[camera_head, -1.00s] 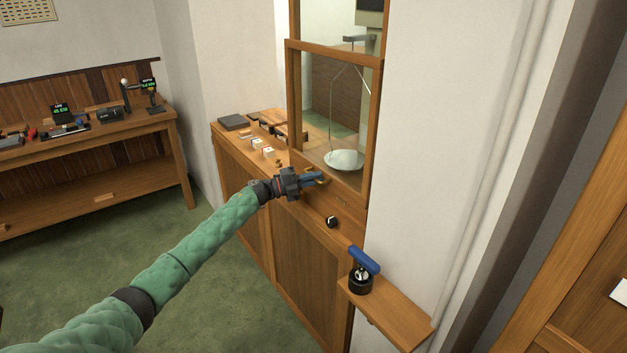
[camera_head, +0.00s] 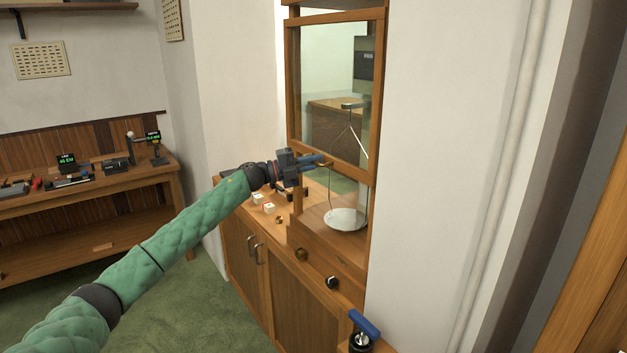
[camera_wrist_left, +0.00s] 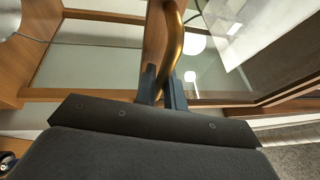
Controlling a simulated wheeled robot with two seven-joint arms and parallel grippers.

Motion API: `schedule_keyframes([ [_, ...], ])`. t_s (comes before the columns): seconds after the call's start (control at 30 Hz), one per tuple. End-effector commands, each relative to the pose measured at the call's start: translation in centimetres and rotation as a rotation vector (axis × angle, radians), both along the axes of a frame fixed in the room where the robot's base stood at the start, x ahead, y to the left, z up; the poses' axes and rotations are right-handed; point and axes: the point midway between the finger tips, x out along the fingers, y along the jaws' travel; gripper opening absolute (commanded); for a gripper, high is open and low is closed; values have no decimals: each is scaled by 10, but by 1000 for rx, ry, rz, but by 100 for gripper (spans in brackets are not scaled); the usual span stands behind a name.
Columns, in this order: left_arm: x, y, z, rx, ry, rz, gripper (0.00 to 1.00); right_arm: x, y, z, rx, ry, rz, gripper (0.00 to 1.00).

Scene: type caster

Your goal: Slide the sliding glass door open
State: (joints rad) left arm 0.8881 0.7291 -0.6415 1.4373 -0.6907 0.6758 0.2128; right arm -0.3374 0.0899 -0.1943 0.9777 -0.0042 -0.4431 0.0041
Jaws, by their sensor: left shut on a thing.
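The sliding glass door (camera_head: 328,85) is a wood-framed pane on the front of a wooden case. It stands partly raised, with an open gap under its bottom rail. A white pan (camera_head: 346,218) hangs inside, visible through the gap. My left gripper (camera_head: 324,161) is at the bottom rail, shut on the door's brass handle. In the left wrist view the curved brass handle (camera_wrist_left: 174,50) passes between the two dark fingers (camera_wrist_left: 163,90) of this gripper. The gripper covers part of the handle in the head view. My right gripper is not in view.
A blue-handled tool (camera_head: 363,325) stands at the lower right. Small white blocks (camera_head: 268,208) lie on the counter to the left. A workbench (camera_head: 100,180) stands farther left.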

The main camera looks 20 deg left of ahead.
Motion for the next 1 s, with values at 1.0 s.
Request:
schedule_keyframes([
  [1.0,0,0,23,-1,0,1,32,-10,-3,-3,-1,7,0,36],
])
